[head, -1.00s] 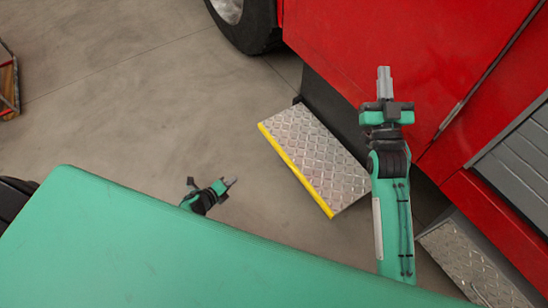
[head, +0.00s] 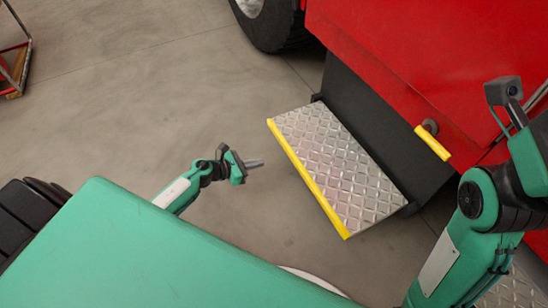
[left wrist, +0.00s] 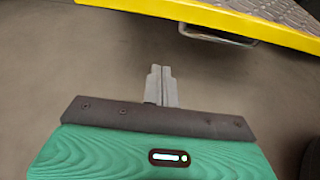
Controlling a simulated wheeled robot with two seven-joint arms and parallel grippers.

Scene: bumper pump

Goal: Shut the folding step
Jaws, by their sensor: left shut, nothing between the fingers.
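The folding step (head: 335,165) is a diamond-plate tread with a yellow front edge. It sticks out, folded down, from the dark lower side of a red vehicle. My left gripper (head: 256,163) is shut and empty, left of the yellow edge and apart from it. In the left wrist view the shut fingers (left wrist: 160,84) point toward the step's yellow edge (left wrist: 225,14), and a metal loop handle (left wrist: 222,38) shows under that edge. My right arm comes in at the right, but its fingers are not visible.
The red vehicle (head: 400,70) has a yellow grab handle (head: 433,143) above the step. A black wheel (head: 275,28) stands at the top. The concrete floor (head: 130,100) left of the step is clear. A cart or rack (head: 14,65) stands far left.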

